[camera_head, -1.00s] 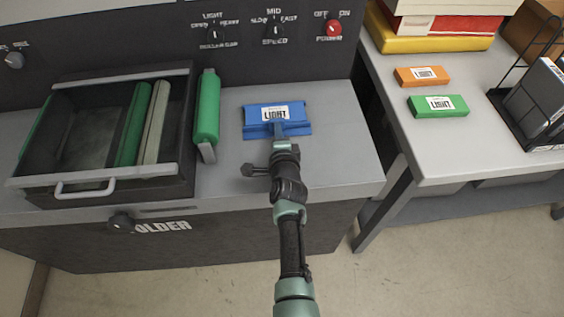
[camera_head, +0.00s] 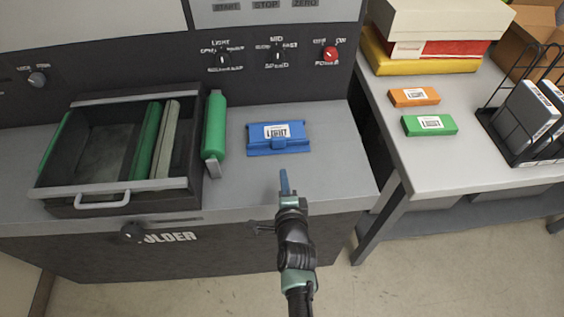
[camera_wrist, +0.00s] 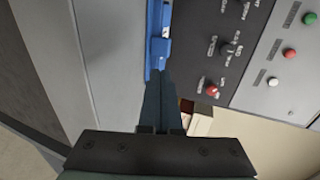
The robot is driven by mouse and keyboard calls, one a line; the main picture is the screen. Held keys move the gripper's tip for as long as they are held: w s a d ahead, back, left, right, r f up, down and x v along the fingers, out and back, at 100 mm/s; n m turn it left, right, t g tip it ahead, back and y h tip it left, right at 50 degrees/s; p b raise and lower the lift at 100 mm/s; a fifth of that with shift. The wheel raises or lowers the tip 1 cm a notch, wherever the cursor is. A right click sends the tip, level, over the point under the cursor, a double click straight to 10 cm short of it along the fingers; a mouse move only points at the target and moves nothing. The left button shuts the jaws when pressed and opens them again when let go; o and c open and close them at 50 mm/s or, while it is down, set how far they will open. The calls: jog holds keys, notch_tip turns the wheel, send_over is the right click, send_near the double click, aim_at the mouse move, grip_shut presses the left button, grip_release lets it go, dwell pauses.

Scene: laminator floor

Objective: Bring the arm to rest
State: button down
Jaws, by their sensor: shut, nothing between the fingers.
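My gripper (camera_head: 285,183) is shut and empty, held in front of the laminator's grey worktop edge in the head view. In the wrist view my gripper (camera_wrist: 160,84) shows its dark fingers together. A blue block with a white LIGHT label (camera_head: 278,138) lies on the worktop a little beyond the fingertips. In the wrist view the blue block (camera_wrist: 158,45) shows just past the fingertips, partly cut off by the top edge. In the head view a gap of bare worktop shows between block and fingers.
An open dark drawer tray (camera_head: 186,200) holds green and pale rollers. On the right table (camera_head: 480,170) lie an orange box (camera_head: 414,96), a green box (camera_head: 430,125) and a wire rack (camera_head: 488,112). Floor in front is clear.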

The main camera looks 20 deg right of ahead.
jog(key=shift+v, duration=0.85)
jog(key=shift+w+f, duration=0.1)
jog(key=shift+w, duration=0.05)
jog(key=w+a+r+n+t+y, duration=0.1)
jog(key=w+a+r+n+t, duration=0.2)
jog(key=r, duration=0.9)
jog(key=w+a+r+n+t, duration=0.1)
jog(key=w+a+r+n, duration=0.2)
jog(key=r, duration=1)
jog(key=w+a+r+n+t+y, duration=0.1)
jog(key=a+r+n+t, duration=0.3)
jog(key=r, duration=0.8)
jog(key=s+a+r+n+t, duration=0.1)
jog(key=s+a+r+n, duration=0.1)
jog(key=s+r, duration=0.4)
jog(key=s+a+r+n+t+y, duration=0.1)
jog(key=s+r+n, duration=0.4)
jog(key=r, duration=0.8)
jog(key=s+a+r+n+t+y, duration=0.1)
jog(key=s+a+r+n+t, duration=0.2)
jog(key=s+r, duration=0.5)
notch_tip(320, 180, up, 2)
jog(key=shift+a+r+n, duration=0.15)
jog(key=shift+a+n, duration=0.05)
jog(key=shift+n, duration=0.4)
